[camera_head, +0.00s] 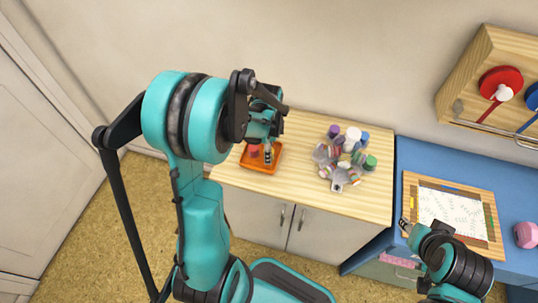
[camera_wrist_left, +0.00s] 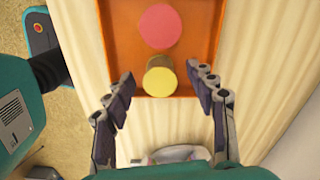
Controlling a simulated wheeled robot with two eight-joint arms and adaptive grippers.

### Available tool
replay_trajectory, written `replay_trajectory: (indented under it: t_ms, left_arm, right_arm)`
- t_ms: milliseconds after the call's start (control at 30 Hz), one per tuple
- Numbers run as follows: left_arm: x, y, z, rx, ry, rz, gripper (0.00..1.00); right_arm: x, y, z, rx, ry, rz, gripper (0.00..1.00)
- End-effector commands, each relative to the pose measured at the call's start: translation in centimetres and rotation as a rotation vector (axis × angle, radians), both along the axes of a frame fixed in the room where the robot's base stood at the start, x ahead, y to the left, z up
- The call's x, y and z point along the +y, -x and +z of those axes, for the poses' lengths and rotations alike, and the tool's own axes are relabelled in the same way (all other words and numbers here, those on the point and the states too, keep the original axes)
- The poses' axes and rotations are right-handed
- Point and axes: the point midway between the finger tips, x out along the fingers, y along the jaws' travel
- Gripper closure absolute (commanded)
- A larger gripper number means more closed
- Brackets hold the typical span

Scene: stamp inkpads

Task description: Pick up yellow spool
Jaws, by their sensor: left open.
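The yellow spool (camera_wrist_left: 159,80) stands in an orange tray (camera_wrist_left: 112,38), close to the tray's near wall in the left wrist view. A pink-red spool (camera_wrist_left: 160,26) is beside it, farther up the picture. My left gripper (camera_wrist_left: 162,88) is open and empty, with one finger on each side of the yellow spool and gaps between. In the head view my left gripper (camera_head: 268,152) is over the orange tray (camera_head: 258,167) and hides the yellow spool. My right gripper (camera_head: 405,225) is at the lower right, small, and its jaws are unclear.
A cluster of paint jars and grey pieces (camera_head: 345,158) stands on the wooden cabinet top (camera_head: 300,140), right of the tray. A framed white sheet (camera_head: 450,207) and a pink object (camera_head: 526,234) are on the blue counter. A wooden rack (camera_head: 485,70) hangs at upper right.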

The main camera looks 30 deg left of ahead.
Motion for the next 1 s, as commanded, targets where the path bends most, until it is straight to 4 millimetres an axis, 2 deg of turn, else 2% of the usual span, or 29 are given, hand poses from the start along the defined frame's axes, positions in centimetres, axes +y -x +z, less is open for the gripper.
replay_trajectory:
  t_ms: [33,167,200,533,667,767,933,1000]
  left_arm:
    - [0.0,0.0,0.1,0.000,0.000,0.000,0.49]
    - [0.0,0.0,0.1,0.000,0.000,0.000,0.84]
    - [0.0,0.0,0.1,0.000,0.000,0.000,0.88]
    - [0.0,0.0,0.1,0.000,0.000,0.000,0.89]
    - [0.0,0.0,0.7,0.000,0.000,0.000,0.89]
    - [0.0,0.0,1.8,0.000,0.000,0.000,0.89]
    - [-0.2,0.0,4.9,0.000,0.000,-0.001,0.89]
    - [-2.0,0.1,5.6,0.000,0.000,-0.006,0.89]
  right_arm:
    - [0.0,0.0,0.0,0.000,0.000,0.000,0.60]
    - [0.0,0.0,0.0,0.000,0.000,0.000,0.60]
    - [0.0,0.0,0.0,0.000,0.000,0.000,0.60]
    - [0.0,0.0,0.1,0.000,0.000,0.000,0.60]
    - [0.0,0.0,0.4,0.000,0.000,0.000,0.60]
    - [0.0,0.0,1.0,0.000,0.000,0.000,0.60]
    - [0.0,0.0,2.5,0.000,0.000,0.000,0.60]
    - [0.0,0.0,2.9,0.000,0.000,0.000,0.60]
